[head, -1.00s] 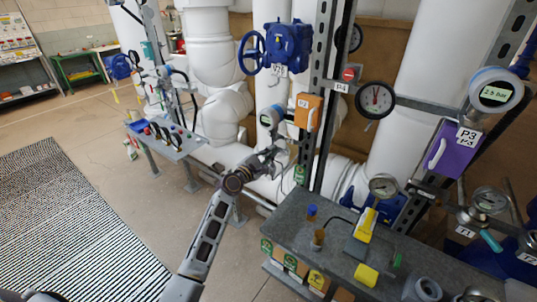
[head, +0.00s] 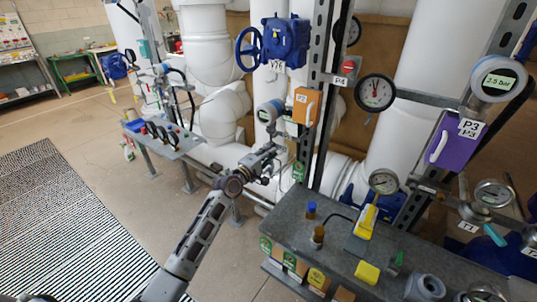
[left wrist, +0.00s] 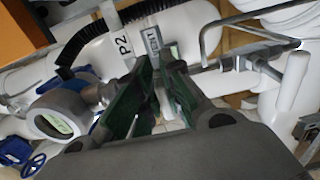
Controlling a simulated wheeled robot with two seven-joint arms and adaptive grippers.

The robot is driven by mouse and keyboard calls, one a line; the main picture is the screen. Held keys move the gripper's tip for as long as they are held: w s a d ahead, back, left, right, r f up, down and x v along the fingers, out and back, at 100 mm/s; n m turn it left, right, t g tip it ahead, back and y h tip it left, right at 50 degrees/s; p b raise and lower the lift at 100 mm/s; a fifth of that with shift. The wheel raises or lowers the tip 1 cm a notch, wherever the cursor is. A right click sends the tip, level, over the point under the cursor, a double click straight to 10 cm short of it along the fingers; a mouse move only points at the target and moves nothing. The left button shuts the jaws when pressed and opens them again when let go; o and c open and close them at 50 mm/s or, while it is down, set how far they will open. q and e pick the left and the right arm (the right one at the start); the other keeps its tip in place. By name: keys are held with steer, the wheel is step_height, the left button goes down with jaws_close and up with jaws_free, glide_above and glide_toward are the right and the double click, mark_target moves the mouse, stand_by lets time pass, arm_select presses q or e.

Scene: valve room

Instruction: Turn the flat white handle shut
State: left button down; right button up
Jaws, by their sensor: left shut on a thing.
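My left gripper (head: 274,160) is at the pipework below the orange box, in the middle of the head view. In the left wrist view its two green-padded fingers (left wrist: 154,98) are closed around a narrow pale piece between them, which I take to be the flat white handle (left wrist: 147,121). The fingers hide most of it, so its exact angle cannot be told. A grey tag reading VENT (left wrist: 153,44) stands just beyond the fingertips. My right gripper is in neither view.
A round gauge (left wrist: 56,119) and a P2 label (left wrist: 123,44) are close on the left of the fingers. The orange box (head: 306,107) hangs above my gripper beside a slotted upright. A grey bench (head: 275,223) with bottles stands to the right. Floor at left is open.

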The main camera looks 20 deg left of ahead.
arm_select(q)
steer(key=shift+f, duration=0.1)
stand_by(0.3)
steer(key=c, duration=1.5)
jaws_free()
steer(key=shift+v, duration=6)
steer(key=shift+m, duration=0.4)
